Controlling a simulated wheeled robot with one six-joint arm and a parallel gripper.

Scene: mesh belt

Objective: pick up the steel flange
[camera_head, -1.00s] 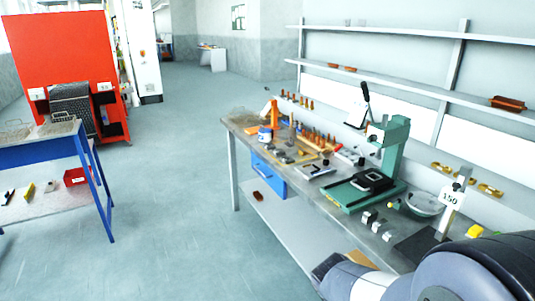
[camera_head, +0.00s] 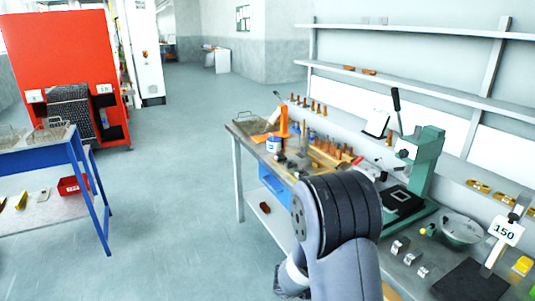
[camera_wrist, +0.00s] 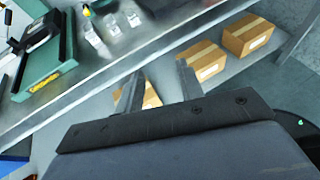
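I cannot make out a steel flange for certain in either view. Small steel pieces (camera_head: 400,247) lie on the workbench (camera_head: 400,285) at the front, right of my arm. Similar pieces show at the bench edge in the wrist view (camera_wrist: 93,36). My gripper (camera_wrist: 158,86) is open, with two dark fingers apart and nothing held between them. It is beside the bench's front edge, with cardboard boxes beyond it. In the head view my arm hides part of the bench, and the gripper's fingers cannot be made out.
A green press (camera_head: 428,160) stands on the bench, with a bowl (camera_head: 461,230) and a stand marked 150 (camera_head: 507,231) to its right. Cardboard boxes (camera_wrist: 248,36) lie below the bench top. A blue table (camera_head: 88,190) and red machine (camera_head: 60,50) stand left. The floor between is clear.

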